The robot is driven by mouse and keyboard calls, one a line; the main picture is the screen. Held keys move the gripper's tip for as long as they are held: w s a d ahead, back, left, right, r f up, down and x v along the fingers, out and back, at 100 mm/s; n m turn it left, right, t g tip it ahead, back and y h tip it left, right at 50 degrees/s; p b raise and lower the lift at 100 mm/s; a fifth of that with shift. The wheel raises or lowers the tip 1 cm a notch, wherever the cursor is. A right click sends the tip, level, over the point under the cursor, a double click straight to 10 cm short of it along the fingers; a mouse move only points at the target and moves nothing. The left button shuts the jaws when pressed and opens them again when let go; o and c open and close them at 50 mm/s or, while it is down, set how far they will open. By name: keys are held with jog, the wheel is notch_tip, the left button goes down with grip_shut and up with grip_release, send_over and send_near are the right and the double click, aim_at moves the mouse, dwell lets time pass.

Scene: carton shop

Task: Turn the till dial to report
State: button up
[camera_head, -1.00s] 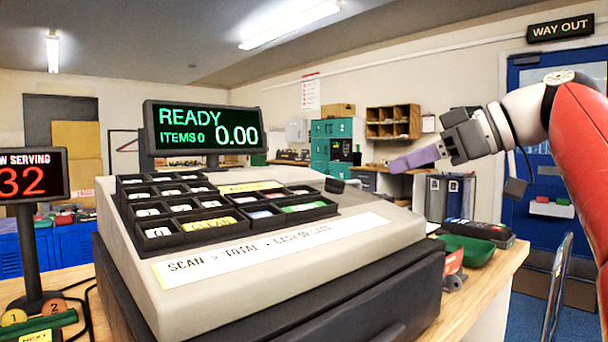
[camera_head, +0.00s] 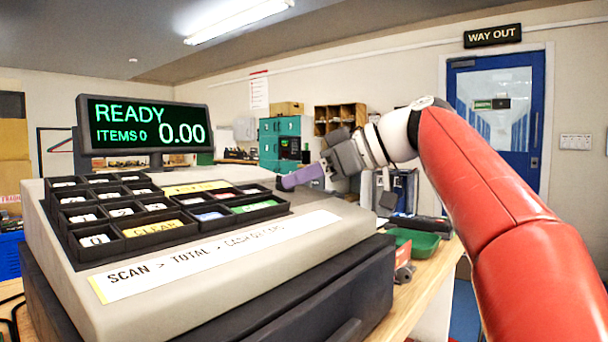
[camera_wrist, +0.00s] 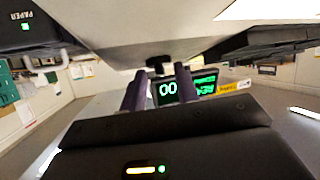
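The till (camera_head: 230,257) fills the left and middle of the head view, with its keypad on the sloped top. Its display (camera_head: 145,125) reads READY, ITEMS 0, 0.00. A small black knob, likely the dial (camera_head: 281,185), stands at the right end of the till top; its setting cannot be read. My gripper (camera_head: 287,182) has purple fingers pointing left, with the tips at the knob in the head view. In the wrist view, my fingers (camera_wrist: 160,82) are apart with a gap. The dark knob (camera_wrist: 157,64) shows at that gap; I cannot tell if they touch.
A green tray (camera_head: 416,243) and a dark card reader (camera_head: 420,223) lie on the wooden counter (camera_head: 428,285) right of the till. My arm crosses the right side of the head view. A blue door (camera_head: 500,110) stands behind.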

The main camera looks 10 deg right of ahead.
jog(key=shift+c, duration=0.4)
jog(key=shift+s+d, duration=0.1)
grip_shut()
